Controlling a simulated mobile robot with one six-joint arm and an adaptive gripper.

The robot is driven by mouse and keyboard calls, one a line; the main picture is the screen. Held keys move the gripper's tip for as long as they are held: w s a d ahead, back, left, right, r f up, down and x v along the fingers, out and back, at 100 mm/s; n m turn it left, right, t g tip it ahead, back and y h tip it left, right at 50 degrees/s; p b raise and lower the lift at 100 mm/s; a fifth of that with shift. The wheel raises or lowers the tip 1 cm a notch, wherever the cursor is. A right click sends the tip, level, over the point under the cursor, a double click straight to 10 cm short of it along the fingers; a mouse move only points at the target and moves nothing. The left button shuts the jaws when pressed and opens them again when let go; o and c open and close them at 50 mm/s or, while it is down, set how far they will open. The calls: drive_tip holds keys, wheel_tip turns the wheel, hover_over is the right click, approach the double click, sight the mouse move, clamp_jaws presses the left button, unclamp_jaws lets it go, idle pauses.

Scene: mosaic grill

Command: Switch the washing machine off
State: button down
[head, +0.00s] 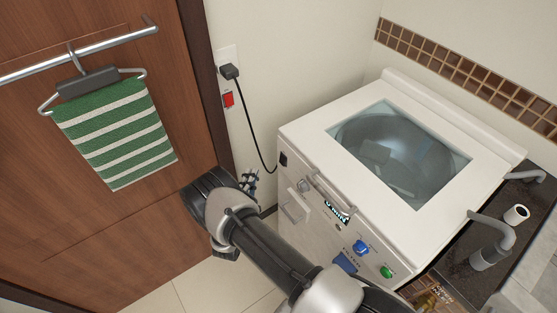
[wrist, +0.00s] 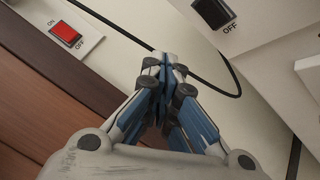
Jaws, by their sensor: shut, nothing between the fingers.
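The white washing machine (head: 312,133) stands at the right in the head view, with a glass window in its top. A small black switch (head: 283,159) sits at the upper left of its front. In the wrist view this black switch (wrist: 212,12) is at the top right, with "OFF" printed beside it. A red wall switch (head: 228,99) is on the wall at the left; the wrist view shows it (wrist: 67,35) marked "ON" and "OFF". My gripper (head: 250,180) is shut and empty, left of the machine's front. In the wrist view its fingertips (wrist: 163,60) lie between both switches, touching neither.
A black plug (head: 229,71) sits in the wall socket, and its cable (head: 254,133) hangs behind my gripper. A wooden door (head: 60,180) with a striped green towel (head: 115,133) is at the left. A handle, blue knob (head: 361,247) and green knob (head: 387,271) are on the machine's front.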

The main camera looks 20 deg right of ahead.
sight(283, 160)
drive_tip(key=shift+a+f+n+t+y, duration=0.3)
drive_tip(key=shift+a+f+y, duration=0.1)
drive_tip(key=shift+f, duration=0.2)
drive_tip(key=w+d+f, duration=0.1)
drive_tip(key=w+d, duration=0.1)
drive_tip(key=d, duration=0.6)
drive_tip(key=shift+w+d, duration=0.2)
drive_tip(key=shift+w, duration=0.1)
drive_tip(key=shift+f, duration=0.1)
idle(1.0)
drive_tip(key=shift+w+d+b, duration=0.15)
drive_tip(key=shift+d+b, duration=0.2)
drive_tip(key=shift+d, duration=0.05)
drive_tip(key=shift+w+d+f, duration=0.1)
drive_tip(key=shift+d, duration=0.2)
idle(0.5)
drive_tip(key=shift+a, duration=0.1)
